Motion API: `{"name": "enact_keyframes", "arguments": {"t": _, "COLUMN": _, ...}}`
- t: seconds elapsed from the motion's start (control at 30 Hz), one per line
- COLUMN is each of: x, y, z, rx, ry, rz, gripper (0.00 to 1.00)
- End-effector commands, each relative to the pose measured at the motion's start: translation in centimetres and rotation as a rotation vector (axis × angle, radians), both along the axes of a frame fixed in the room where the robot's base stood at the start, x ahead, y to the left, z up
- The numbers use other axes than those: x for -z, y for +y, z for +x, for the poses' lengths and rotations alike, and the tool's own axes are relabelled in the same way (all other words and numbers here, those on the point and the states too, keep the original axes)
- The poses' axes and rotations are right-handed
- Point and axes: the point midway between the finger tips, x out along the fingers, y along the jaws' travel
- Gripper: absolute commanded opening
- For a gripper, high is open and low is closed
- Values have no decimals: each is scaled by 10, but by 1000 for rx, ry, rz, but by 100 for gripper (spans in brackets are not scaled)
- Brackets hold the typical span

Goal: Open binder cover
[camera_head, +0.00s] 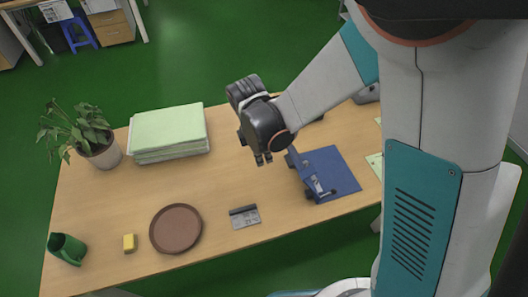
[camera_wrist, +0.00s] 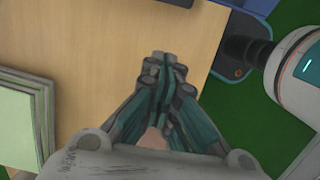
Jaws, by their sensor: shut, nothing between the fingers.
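A blue binder (camera_head: 338,172) lies on the right part of the table in the head view. A flat blue panel and a narrower raised blue strip with metal hardware at its left side show. I cannot tell clearly which part is the cover. My gripper (camera_head: 264,159) is above the table, just left of the binder's upper left corner, pointing down and apart from it. Its fingers are together and empty; they also show in the wrist view (camera_wrist: 163,68), over bare wood. A blue edge at the top right of the wrist view may be the binder.
A stack of pale green paper or folders (camera_head: 168,132) and a potted plant (camera_head: 100,149) stand at the left. A brown round tray (camera_head: 176,228), yellow block (camera_head: 129,243), green cup (camera_head: 67,249) and grey card-like item (camera_head: 244,217) lie near the front. The table middle is clear.

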Motion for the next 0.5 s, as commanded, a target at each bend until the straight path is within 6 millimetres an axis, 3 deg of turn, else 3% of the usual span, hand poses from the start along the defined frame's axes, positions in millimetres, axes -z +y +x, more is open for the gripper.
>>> {"name": "enact_keyframes", "arguments": {"t": 0.1, "x": 27, "y": -3, "z": 1, "rx": 1, "ry": 0, "rz": -1, "gripper": 0}}
{"name": "enact_keyframes", "arguments": {"t": 0.37, "x": 70, "y": -10, "z": 4, "rx": 3, "ry": -1, "rz": -1, "gripper": 0}}
{"name": "enact_keyframes", "arguments": {"t": 0.5, "x": 59, "y": -27, "z": 8, "rx": 5, "ry": 0, "rz": -1, "gripper": 0}}
